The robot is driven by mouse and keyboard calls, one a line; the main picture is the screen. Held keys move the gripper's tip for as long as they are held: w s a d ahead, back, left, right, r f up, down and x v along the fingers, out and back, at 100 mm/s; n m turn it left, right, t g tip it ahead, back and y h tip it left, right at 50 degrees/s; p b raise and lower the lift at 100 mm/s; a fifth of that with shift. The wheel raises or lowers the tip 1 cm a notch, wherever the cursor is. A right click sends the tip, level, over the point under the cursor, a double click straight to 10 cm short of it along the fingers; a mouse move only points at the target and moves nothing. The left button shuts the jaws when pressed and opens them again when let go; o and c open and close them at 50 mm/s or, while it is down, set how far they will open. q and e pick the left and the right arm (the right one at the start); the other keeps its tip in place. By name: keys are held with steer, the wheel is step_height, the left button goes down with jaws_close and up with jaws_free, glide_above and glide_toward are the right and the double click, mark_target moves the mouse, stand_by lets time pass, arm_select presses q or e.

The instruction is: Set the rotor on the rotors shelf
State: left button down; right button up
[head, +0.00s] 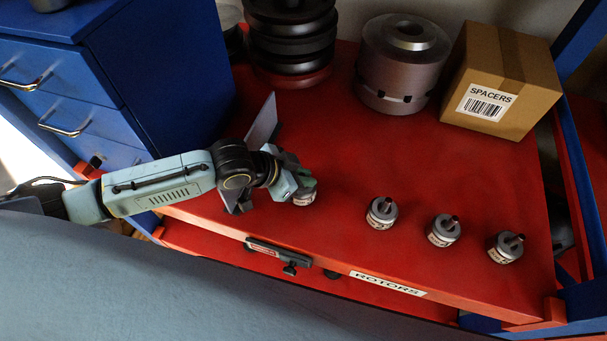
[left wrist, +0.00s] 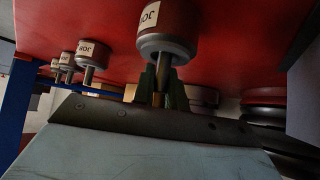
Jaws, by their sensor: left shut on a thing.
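The rotor (head: 302,200) is a small grey and dark-red cylinder with a white label and a thin shaft. My left gripper (head: 299,184) is shut on its shaft from above and partly hides it. In the left wrist view, which is upside down, the rotor (left wrist: 168,34) hangs from the green-tipped fingers (left wrist: 161,86) by its shaft. It is upright, on or very close to the red rotors shelf (head: 330,225); I cannot tell whether it touches. The shelf has a ROTORS label (head: 388,283) on its front edge. My right gripper is not in view.
Three similar rotors (head: 382,213), (head: 444,230), (head: 506,247) stand in a row to the right. Behind are stacked black discs (head: 290,40), a large grey cylinder (head: 402,65) and a SPACERS box (head: 503,80). A blue drawer cabinet (head: 150,75) is left. The shelf's middle is clear.

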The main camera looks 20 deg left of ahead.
arm_select(q)
steer(key=shift+w, duration=0.1)
steer(key=c, duration=1.8)
jaws_free()
steer(key=shift+f, duration=0.15)
steer(key=shift+c, duration=0.2)
steer(key=o, duration=0.4)
steer(key=shift+r, duration=0.25)
steer(key=p+v, duration=0.1)
steer(key=v, duration=1.1)
